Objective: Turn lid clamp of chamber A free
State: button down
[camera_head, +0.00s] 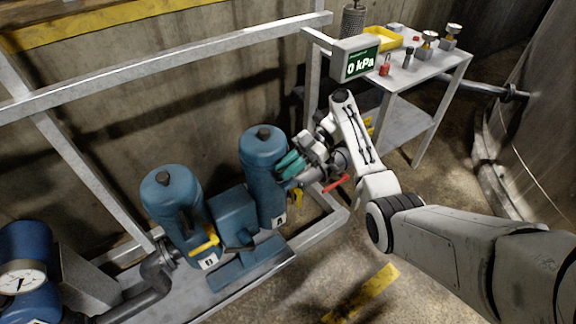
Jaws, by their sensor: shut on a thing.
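Two blue upright chambers with dark top knobs stand on the grey frame: a left one (168,195) and a right one (262,160). My gripper (289,166), with teal fingers, is at the upper right side of the right chamber. It is shut on a part there, apparently the lid clamp, which the fingers and wrist hide. The clamp's angle cannot be seen.
A yellow lever (205,243) is on the left chamber. A red handle (336,183) sits just below my wrist. A metal rail (170,65) crosses above the chambers. A side table (425,66) holds small items.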

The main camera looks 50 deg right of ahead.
jog(key=shift+a+f, duration=0.1)
jog(key=c, duration=1.1)
grip_release()
jog(key=v, duration=1)
jog(key=shift+d+r, duration=0.25)
jog(key=shift+d, duration=0.1)
jog(key=shift+s+d, duration=0.1)
